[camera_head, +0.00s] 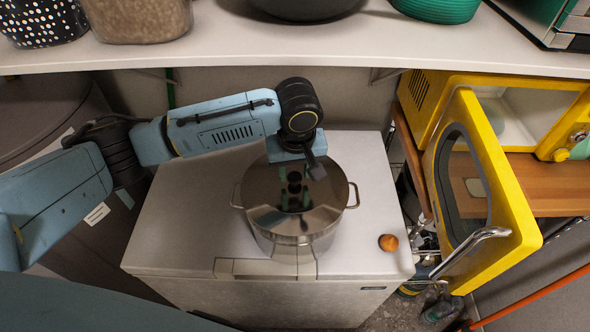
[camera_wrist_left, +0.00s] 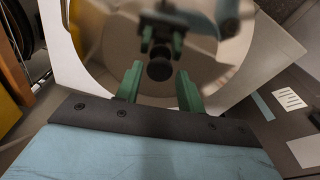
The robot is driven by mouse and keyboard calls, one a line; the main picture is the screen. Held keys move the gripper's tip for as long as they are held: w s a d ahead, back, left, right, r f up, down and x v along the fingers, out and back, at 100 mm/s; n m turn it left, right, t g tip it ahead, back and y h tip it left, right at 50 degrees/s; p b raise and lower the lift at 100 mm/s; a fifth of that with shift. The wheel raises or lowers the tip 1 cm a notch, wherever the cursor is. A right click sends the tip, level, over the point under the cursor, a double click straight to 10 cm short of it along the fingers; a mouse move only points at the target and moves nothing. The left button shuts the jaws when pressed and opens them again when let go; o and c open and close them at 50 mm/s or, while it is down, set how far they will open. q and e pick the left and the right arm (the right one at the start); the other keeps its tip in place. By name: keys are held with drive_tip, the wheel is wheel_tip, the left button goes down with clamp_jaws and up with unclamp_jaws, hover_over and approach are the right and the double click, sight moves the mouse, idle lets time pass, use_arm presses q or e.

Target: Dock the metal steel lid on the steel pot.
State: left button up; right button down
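The steel pot (camera_head: 296,243) stands upright on a white chest-like appliance, with a loop handle on each side. The shiny round steel lid (camera_head: 265,190) lies level over its mouth; I cannot tell whether its rim is fully seated. My left gripper (camera_head: 294,178) points down over the lid's middle. In the left wrist view, its two green fingers (camera_wrist_left: 159,88) are apart, on either side of the lid's black knob (camera_wrist_left: 159,70), with visible gaps. The lid (camera_wrist_left: 110,40) mirrors the gripper, which blurs the exact finger height. My right gripper is not in view.
The white appliance top (camera_head: 190,215) is mostly clear, with a small orange-brown object (camera_head: 388,242) right of the pot. A shelf (camera_head: 230,45) with containers runs above the back. A yellow microwave's open door (camera_head: 505,195) juts out at the right.

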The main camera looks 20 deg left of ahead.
sight(296, 189)
use_arm(q)
drive_tip(key=shift+s+d+r, duration=0.1)
drive_tip(key=shift+r, duration=0.75)
wheel_tip(296, 189, up, 8)
drive_tip(key=shift+s+d, duration=0.2)
drive_tip(key=shift+s, duration=0.25)
